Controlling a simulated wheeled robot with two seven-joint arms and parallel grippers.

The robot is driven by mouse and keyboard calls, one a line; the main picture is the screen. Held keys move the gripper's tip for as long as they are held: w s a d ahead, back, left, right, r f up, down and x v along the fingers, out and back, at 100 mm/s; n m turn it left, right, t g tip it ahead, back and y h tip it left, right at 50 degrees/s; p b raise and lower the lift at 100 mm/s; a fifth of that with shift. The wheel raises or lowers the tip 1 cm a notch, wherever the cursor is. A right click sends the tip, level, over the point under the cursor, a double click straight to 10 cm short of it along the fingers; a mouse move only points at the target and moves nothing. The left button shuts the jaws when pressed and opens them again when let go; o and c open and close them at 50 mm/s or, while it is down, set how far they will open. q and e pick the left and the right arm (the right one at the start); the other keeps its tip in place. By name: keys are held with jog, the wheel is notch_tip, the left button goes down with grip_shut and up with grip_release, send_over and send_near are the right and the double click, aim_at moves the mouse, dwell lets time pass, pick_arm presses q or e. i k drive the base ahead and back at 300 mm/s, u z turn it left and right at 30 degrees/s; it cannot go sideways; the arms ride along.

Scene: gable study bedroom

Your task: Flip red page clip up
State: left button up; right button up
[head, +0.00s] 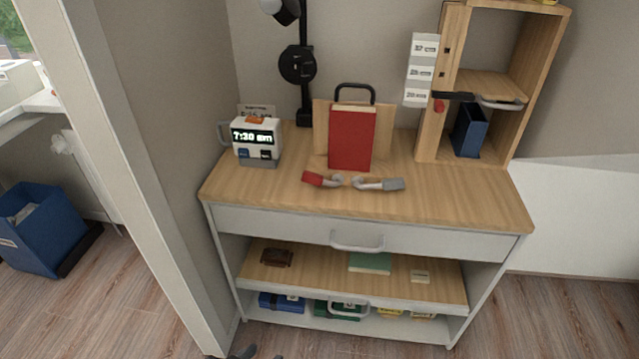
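The red page clip (314,180) has a red end and a grey curved part. It lies low in front of the book stand, pointing left. A matching grey clip (383,185) lies low to its right, pointing right. A red book (351,140) stands upright on the wooden book stand (322,125), just behind the clips. The stand has a black loop handle (355,90) on top. Neither of my grippers can be made out; a small dark shape at the bottom edge is too cut off to identify.
A digital clock (255,136) and lamp (298,65) stand left on the wooden desktop (440,196). A wooden shelf unit (431,135) with a small red knob (438,106) rises at right. The desk's front drawer (290,229) is shut. The desktop's front strip is clear.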

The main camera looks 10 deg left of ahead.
aim_at(308, 177)
jog(key=z, duration=1.25)
jog(key=i, duration=0.35)
jog(key=u, duration=0.8)
